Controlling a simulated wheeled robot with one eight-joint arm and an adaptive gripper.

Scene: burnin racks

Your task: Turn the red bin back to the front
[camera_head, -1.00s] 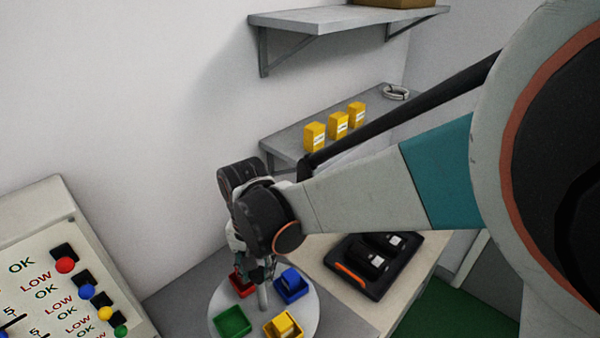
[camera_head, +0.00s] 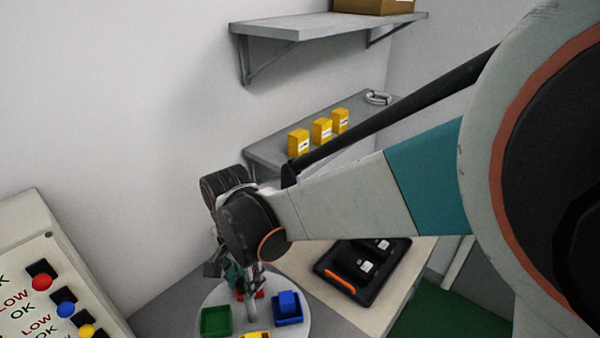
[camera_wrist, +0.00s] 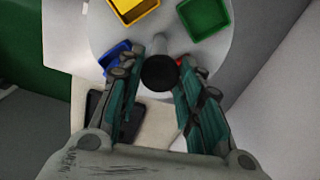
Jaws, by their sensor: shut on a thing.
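A round white turntable (camera_head: 296,334) carries several coloured bins around a grey centre post (camera_head: 251,310). My gripper (camera_head: 248,290) points down and is shut on this post. In the wrist view the post's dark round top (camera_wrist: 160,72) sits between my fingers. The red bin (camera_head: 259,294) is at the back, mostly hidden by my gripper; a sliver shows in the wrist view (camera_wrist: 182,63). The blue bin (camera_head: 290,321), with a blue block in it, is at the right. The green bin (camera_head: 216,321) is at the left. The yellow bin (camera_head: 256,335) is at the front, cut by the picture edge.
A black tray (camera_head: 362,272) with dark devices lies right of the turntable. A panel (camera_head: 40,300) with coloured knobs stands at the left. Yellow boxes (camera_head: 322,131) stand on a low shelf behind. A higher shelf (camera_head: 300,28) is on the wall.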

